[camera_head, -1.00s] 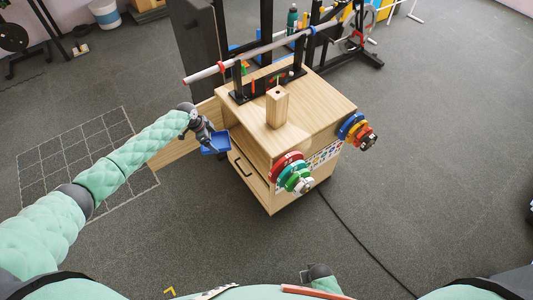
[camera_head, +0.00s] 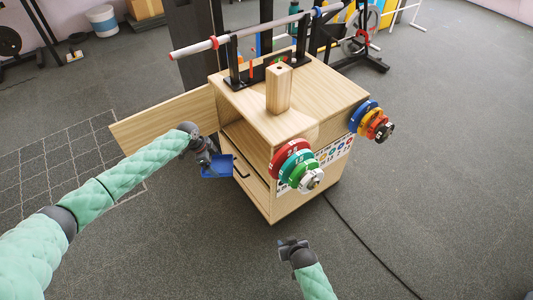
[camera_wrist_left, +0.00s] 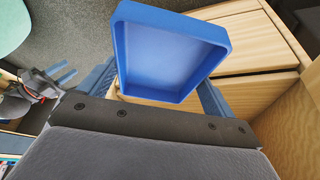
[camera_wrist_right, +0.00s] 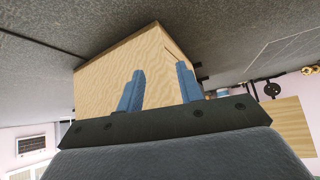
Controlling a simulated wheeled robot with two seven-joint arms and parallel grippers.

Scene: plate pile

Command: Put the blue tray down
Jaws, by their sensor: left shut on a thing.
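The blue tray (camera_head: 216,167) is held by my left gripper (camera_head: 208,158), beside the open left side of the wooden cabinet. In the left wrist view the empty tray (camera_wrist_left: 165,55) sits between the two blue fingers, its inside facing the camera. My left gripper is shut on it. My right gripper (camera_head: 289,243) is low in front of the cabinet, near the bottom of the head view. In the right wrist view its two blue fingers (camera_wrist_right: 160,88) stand apart with nothing between them, the cabinet's wooden side beyond.
The wooden cabinet (camera_head: 310,100) has an open compartment, a drawer below, and a door (camera_head: 160,125) swung out left. A wooden block (camera_head: 279,90) and a barbell rack stand on top. Coloured weight plates (camera_head: 297,163) hang on the front.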

